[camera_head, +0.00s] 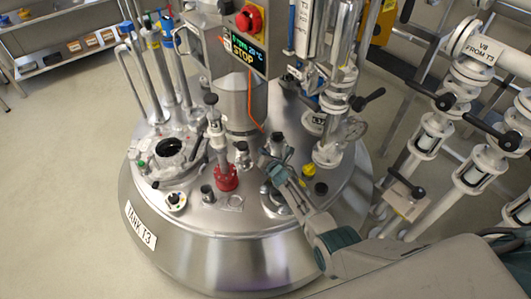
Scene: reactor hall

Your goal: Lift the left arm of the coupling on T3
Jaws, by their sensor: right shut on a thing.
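The tank T3 (187,245) is a round steel vessel with many fittings on its domed lid. A small steel coupling (279,146) stands on the lid, right of the display column. My right gripper (267,163) reaches in from the lower right, with its fingertips against the coupling's near left side. It is shut on a small part there, which looks like the coupling's left arm; the fingers hide most of it. My left gripper is not in view.
A red fitting (226,178) and a black-capped port (207,193) stand left of the gripper. A yellow cap (309,170) and a dark cap (321,188) are close on its right. A display column (245,55) rises behind. Valved pipes (430,135) crowd the right.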

